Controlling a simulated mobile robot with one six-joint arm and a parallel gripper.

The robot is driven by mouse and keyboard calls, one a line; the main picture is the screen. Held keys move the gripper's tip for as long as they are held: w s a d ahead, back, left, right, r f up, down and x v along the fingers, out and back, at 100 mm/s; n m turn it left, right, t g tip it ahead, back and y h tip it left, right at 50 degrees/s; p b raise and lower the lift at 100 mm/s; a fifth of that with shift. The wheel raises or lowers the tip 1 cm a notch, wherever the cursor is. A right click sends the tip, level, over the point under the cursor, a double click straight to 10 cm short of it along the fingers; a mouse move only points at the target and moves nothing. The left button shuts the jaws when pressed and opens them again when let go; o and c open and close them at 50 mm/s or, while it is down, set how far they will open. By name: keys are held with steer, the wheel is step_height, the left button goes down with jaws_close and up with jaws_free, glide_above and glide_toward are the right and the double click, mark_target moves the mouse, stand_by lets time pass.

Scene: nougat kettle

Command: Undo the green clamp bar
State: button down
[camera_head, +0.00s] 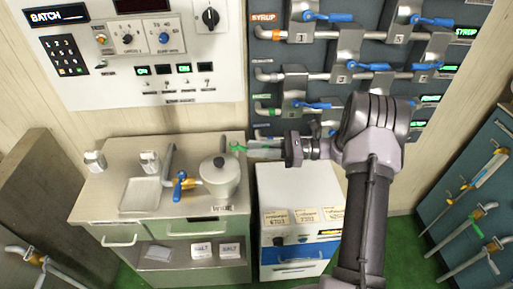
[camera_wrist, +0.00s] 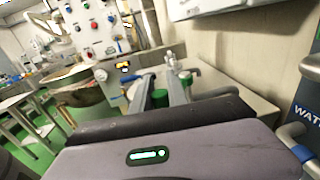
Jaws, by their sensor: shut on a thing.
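The green clamp bar (camera_head: 236,147) shows as a small green piece above the right side of the pale lidded kettle (camera_head: 218,179). My gripper (camera_head: 248,147) reaches in from the right and is shut on the bar. The gripper hides part of it. In the wrist view, a green piece (camera_wrist: 160,98) sits between my two grey fingers, and a second green end (camera_wrist: 185,77) shows just beyond the right finger. The exact tilt of the bar cannot be told.
A blue-handled tap (camera_head: 180,186) stands left of the kettle, beside a sink (camera_head: 146,193) on the counter. A white cabinet with labels (camera_head: 290,217) stands right of the counter. Pipes with blue valve levers (camera_head: 368,67) cover the wall behind my arm.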

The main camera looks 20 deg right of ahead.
steer(key=shift+s+d+f, duration=0.1)
stand_by(0.5)
steer(key=c, duration=1.6)
jaws_free()
steer(key=o, duration=0.3)
steer(key=shift+s+d, duration=0.1)
steer(key=shift+d, duration=0.1)
steer(key=shift+a, duration=0.1)
steer(key=p+v, duration=0.3)
steer(key=v, duration=1.4)
steer(key=shift+d, duration=0.2)
